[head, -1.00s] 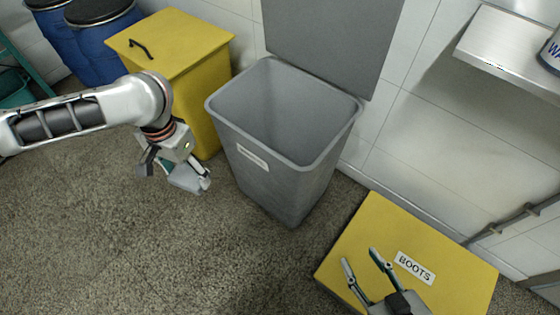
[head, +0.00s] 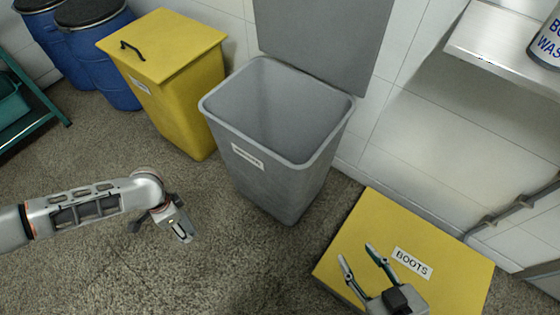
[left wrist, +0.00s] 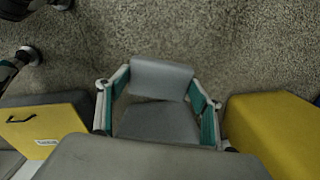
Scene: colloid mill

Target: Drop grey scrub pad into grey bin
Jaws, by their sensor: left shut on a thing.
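The grey scrub pad (left wrist: 161,80) shows in the left wrist view, held between the teal-and-grey fingers of my left gripper (head: 183,236). In the head view the pad is hard to make out at the gripper. The open grey bin (head: 247,170) stands on the floor, its grey lid (head: 325,40) raised behind it and a white label on its front. My left gripper is outside the bin, to the left of it and nearer me in the picture. My right gripper (head: 356,256) is open and empty in front of the yellow BOOTS box.
A yellow lidded bin (head: 178,105) stands left of the grey bin. Blue drums (head: 105,65) and a teal rack (head: 30,115) are at the far left. The yellow BOOTS box (head: 372,225) is at right, below a metal shelf (head: 500,55). The floor at lower left is clear.

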